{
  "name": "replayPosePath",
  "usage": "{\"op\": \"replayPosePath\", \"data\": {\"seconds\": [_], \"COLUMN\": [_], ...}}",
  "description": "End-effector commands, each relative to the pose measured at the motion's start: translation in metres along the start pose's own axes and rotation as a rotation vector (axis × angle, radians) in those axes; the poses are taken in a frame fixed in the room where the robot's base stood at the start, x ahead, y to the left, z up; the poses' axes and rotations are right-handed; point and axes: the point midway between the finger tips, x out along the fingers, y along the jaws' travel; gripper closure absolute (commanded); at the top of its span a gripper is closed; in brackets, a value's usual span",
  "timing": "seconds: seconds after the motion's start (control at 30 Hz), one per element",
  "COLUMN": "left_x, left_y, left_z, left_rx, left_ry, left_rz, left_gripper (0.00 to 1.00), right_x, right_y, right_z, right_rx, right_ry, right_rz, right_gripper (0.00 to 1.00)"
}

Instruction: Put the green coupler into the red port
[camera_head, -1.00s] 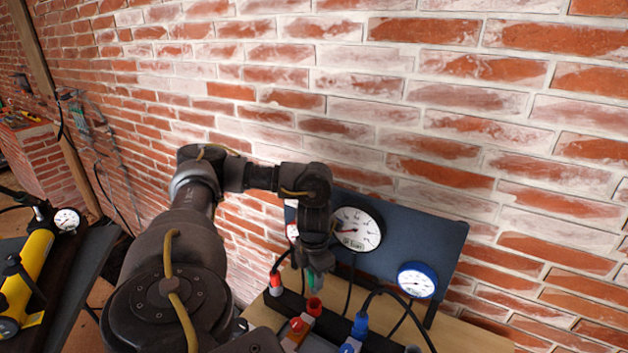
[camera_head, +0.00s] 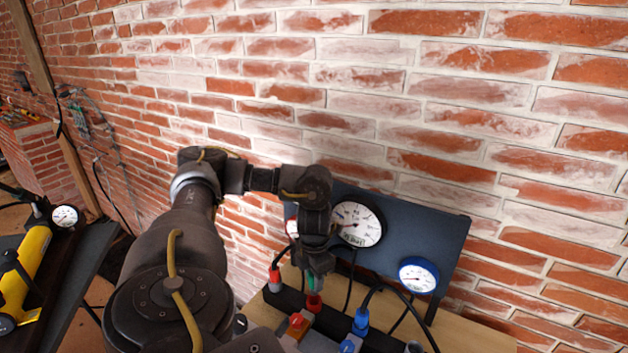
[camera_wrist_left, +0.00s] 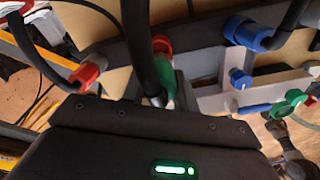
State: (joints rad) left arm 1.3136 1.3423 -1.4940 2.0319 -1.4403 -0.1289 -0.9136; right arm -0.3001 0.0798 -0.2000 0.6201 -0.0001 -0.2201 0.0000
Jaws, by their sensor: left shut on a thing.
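The green coupler (camera_head: 315,284) is held upright between the fingers of my left gripper (camera_head: 316,272). The red port (camera_head: 314,302) is directly below it on the dark rail, and the coupler's lower end meets the port's top in the head view. How deep it sits in the port I cannot tell. In the left wrist view the green coupler (camera_wrist_left: 166,82) lies in line with the red port (camera_wrist_left: 161,44), close against it, partly hidden by a dark finger. My right gripper is not in view.
A red connector (camera_head: 275,281) with a cable stands left of the port, a blue connector (camera_head: 361,322) right of it. A red lever block (camera_head: 297,325) is in front. A white gauge (camera_head: 357,224) and a blue-rimmed gauge (camera_head: 418,276) sit on the dark panel (camera_head: 440,238) behind.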

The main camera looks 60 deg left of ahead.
Motion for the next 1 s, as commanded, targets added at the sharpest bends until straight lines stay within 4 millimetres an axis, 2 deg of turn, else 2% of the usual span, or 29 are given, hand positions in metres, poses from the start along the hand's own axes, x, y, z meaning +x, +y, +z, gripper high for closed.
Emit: {"op": "replayPosePath", "data": {"seconds": [0.6, 1.0], "left_x": [0.018, 0.018], "left_y": [0.000, 0.001], "left_z": [0.000, 0.000], "left_rx": [0.000, 0.000], "left_ry": [0.000, 0.000], "left_rz": [0.000, 0.000], "left_gripper": [0.94, 0.94], "right_x": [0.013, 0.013], "right_y": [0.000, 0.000], "right_z": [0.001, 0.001], "right_rx": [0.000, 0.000], "right_ry": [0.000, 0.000], "right_rz": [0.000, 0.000], "right_gripper": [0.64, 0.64]}}
